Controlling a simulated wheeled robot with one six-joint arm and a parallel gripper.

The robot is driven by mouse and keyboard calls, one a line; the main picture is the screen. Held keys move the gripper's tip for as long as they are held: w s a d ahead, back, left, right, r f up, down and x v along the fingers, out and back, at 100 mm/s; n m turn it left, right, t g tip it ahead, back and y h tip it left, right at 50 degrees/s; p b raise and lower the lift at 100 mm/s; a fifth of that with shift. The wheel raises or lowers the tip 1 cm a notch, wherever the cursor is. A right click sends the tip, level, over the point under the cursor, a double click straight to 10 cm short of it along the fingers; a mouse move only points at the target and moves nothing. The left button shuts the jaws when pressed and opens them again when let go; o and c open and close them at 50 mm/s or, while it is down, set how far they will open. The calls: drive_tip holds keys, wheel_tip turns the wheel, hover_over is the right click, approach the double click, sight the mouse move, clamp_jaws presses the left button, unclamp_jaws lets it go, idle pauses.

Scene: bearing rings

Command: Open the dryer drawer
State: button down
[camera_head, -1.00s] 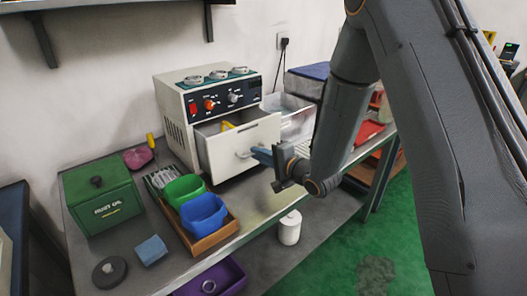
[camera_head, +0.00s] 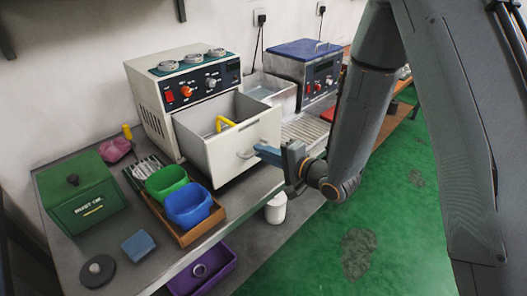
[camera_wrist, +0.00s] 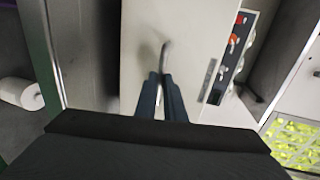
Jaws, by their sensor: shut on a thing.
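The dryer (camera_head: 182,84) is a cream box on the bench with a dark control panel on its front. Its drawer (camera_head: 212,152) stands well out from the body, and a yellow object (camera_head: 228,122) shows inside it. The drawer handle (camera_head: 247,153) is on the front panel. My gripper (camera_head: 262,152) is shut on this handle, coming from the right. In the wrist view the two fingers (camera_wrist: 161,90) close around the curved metal handle (camera_wrist: 165,55) on the pale drawer front (camera_wrist: 190,40).
Left of the drawer are a green bin (camera_head: 166,181), a blue bin (camera_head: 190,206) in a wooden tray, a dark green box (camera_head: 80,200) and a blue block (camera_head: 138,245). A white roll (camera_head: 276,208) and a purple tray (camera_head: 205,272) sit below. Green floor lies clear at right.

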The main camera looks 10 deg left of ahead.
drive_tip(key=c, duration=1.9)
unclamp_jaws()
drive_tip(key=shift+w+d, duration=0.1)
drive_tip(key=shift+o, duration=0.2)
drive_tip(key=b+v, duration=0.1)
drive_tip(key=v, duration=0.6)
drive_tip(key=shift+s+d, duration=0.25)
drive_tip(key=shift+s, duration=0.1)
drive_tip(key=shift+w+r, duration=0.1)
drive_tip(key=w+d+f+n+g+h, duration=0.1)
drive_tip(key=d+f+n+g+h, duration=0.2)
drive_tip(key=d+h, duration=1.1)
drive_tip(key=s+d+r+n+g, duration=0.2)
drive_tip(key=s+d, duration=0.2)
drive_tip(key=s, duration=0.4)
drive_tip(key=s+d+r+n+g+y, duration=0.1)
drive_tip(key=s+d+r+n+g, duration=0.1)
drive_tip(key=s+d, duration=0.3)
drive_tip(key=s+g, duration=0.1)
drive_tip(key=s, duration=0.2)
drive_tip(key=shift+s+d+g, duration=0.25)
drive_tip(key=shift+s+g, duration=0.05)
drive_tip(key=shift+s, duration=0.05)
